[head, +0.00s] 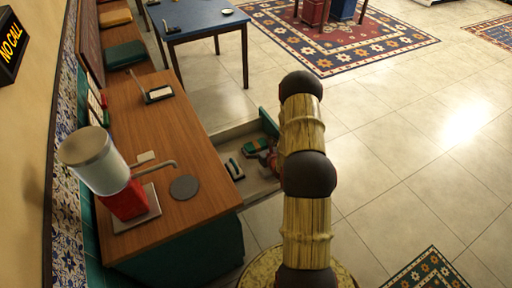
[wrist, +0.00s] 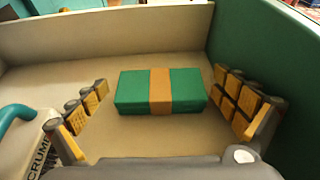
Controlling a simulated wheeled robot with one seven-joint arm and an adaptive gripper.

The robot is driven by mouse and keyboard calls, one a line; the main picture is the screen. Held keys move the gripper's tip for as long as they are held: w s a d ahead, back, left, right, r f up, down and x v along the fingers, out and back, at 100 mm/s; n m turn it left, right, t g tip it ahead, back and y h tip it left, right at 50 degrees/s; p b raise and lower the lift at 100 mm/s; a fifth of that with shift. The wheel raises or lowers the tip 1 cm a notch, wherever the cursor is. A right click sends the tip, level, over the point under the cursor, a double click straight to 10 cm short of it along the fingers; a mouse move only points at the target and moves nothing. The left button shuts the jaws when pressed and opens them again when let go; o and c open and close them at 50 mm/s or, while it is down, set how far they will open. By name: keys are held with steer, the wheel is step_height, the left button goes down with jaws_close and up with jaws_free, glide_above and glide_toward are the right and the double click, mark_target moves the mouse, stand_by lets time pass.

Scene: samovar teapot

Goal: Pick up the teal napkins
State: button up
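The teal napkins look like a green-teal block with an orange band round the middle (wrist: 187,88), lying flat on the drawer floor in the wrist view. In the head view they seem to be the small green item (head: 254,146) in the open drawer (head: 222,137). My gripper (wrist: 161,92) is open, its yellow-padded fingers on the left and right of the napkins, with a gap on each side. Nothing is held.
A pale item lettered "CRUM" with a teal handle (wrist: 18,113) lies left of the gripper, close to the left finger. The wooden counter (head: 150,110) with a red-based samovar (head: 126,201) stands left.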

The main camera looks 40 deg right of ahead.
steer(key=c, duration=1)
steer(key=shift+c, duration=0.2)
